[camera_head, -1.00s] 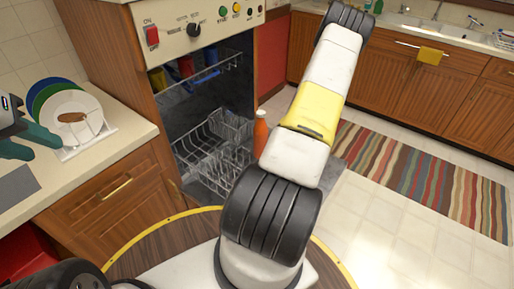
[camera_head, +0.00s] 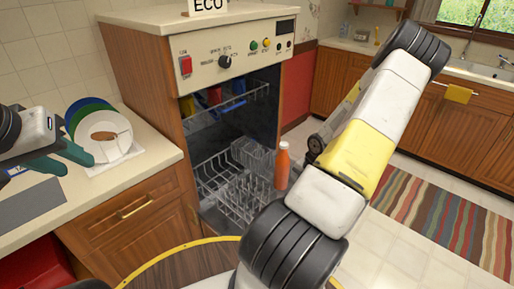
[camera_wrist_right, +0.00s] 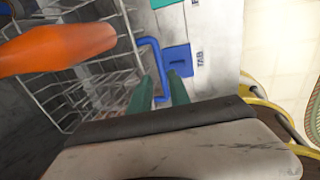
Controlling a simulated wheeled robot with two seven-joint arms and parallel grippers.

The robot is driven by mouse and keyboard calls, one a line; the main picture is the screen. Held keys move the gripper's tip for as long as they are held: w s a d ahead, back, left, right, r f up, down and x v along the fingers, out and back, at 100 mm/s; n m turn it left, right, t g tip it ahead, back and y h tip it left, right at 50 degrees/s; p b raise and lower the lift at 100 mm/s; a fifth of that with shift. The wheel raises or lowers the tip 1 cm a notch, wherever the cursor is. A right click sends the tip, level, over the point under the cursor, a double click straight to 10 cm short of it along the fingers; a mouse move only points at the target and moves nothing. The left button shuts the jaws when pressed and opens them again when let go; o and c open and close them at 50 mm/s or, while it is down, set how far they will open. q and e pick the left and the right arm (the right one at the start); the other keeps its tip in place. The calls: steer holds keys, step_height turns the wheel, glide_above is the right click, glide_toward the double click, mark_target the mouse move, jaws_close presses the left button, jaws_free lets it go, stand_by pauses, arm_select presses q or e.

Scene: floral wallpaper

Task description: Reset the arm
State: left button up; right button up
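My right arm, white with a yellow band and black joints, rises across the middle of the head view, with its gripper hidden there. In the right wrist view, my right gripper (camera_wrist_right: 160,80) has its two teal fingers apart. A bent blue handle-like piece (camera_wrist_right: 150,45) shows beyond and between them; I cannot tell whether they touch it. My left gripper (camera_head: 75,163) is at the left edge of the head view, over the counter beside the plates. Its two teal fingers look apart, with nothing seen between them.
The dishwasher (camera_head: 228,62) stands open with a wire rack (camera_head: 240,190). An orange bottle (camera_head: 282,166) stands beside the rack; it looms close in the right wrist view (camera_wrist_right: 55,48). Plates (camera_head: 104,133) lean on the left counter (camera_head: 150,160). A striped rug (camera_head: 440,215) lies right.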

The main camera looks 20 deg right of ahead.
steer(key=w+a+r+m+h, duration=0.1)
steer(key=a+r+m, duration=0.25)
steer(key=r, duration=0.45)
steer(key=w+a+r+m+h, duration=0.1)
steer(key=a+r+m, duration=0.25)
steer(key=r, duration=0.55)
steer(key=w+a+r+m+h, duration=0.1)
steer(key=a+r+m, duration=0.25)
steer(key=r, duration=0.45)
steer(key=s+a+r+m+t+y, duration=0.2)
steer(key=s+a+r+m, duration=0.3)
steer(key=a+r, duration=0.3)
steer(key=s+a+r+m+t+y, duration=0.2)
steer(key=s+a+r+m, duration=0.4)
steer(key=s+a+r, duration=0.2)
steer(key=a, duration=0.2)
steer(key=shift+a, duration=0.4)
